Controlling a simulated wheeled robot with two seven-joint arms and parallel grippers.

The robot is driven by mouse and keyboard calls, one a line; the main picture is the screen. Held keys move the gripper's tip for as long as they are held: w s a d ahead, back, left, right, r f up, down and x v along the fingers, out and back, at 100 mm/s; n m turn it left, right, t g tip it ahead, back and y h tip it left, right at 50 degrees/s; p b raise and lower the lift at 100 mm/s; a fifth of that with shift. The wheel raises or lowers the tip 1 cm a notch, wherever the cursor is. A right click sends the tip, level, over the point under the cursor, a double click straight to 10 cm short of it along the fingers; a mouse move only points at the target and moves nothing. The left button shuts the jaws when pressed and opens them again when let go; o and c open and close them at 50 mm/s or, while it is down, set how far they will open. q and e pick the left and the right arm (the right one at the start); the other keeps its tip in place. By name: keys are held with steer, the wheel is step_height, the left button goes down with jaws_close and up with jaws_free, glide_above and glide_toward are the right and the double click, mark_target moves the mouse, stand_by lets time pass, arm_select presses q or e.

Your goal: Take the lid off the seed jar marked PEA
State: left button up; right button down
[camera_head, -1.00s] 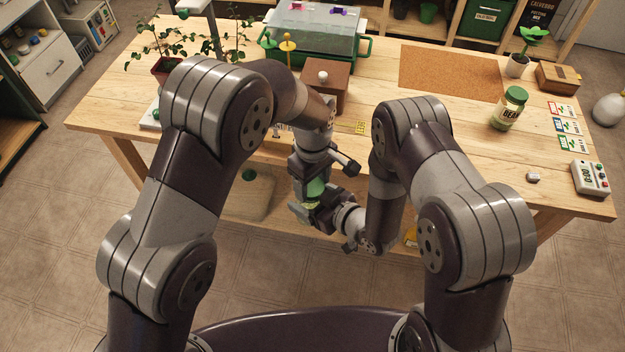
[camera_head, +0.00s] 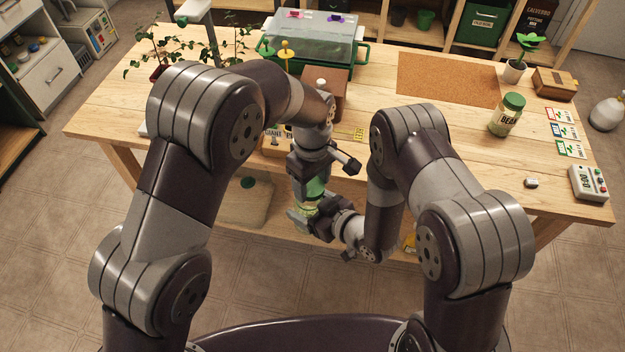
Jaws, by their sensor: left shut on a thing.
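A jar with a green lid (camera_head: 314,187) and a pale green body (camera_head: 307,209) is held in the air in front of the table's front edge. Its label is not readable. My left gripper (camera_head: 316,179) points down from above, shut on the lid. My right gripper (camera_head: 313,214) comes from the right and its fingers are around the jar's body, apparently shut on it. The fingers hide much of the jar, and I cannot tell whether lid and body are apart.
A jar marked BEAN (camera_head: 506,114) with a green lid stands on the table (camera_head: 450,170) at the right. A timer (camera_head: 589,182) and seed packets (camera_head: 564,130) lie near the right edge. A wooden block (camera_head: 333,92) stands behind my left wrist.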

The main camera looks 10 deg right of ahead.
mark_target(312, 186)
arm_select(q)
step_height(312, 186, up, 4)
steer(key=shift+f, duration=0.1)
arm_select(e)
steer(key=shift+r, duration=0.1)
steer(key=shift+w+d, duration=0.1)
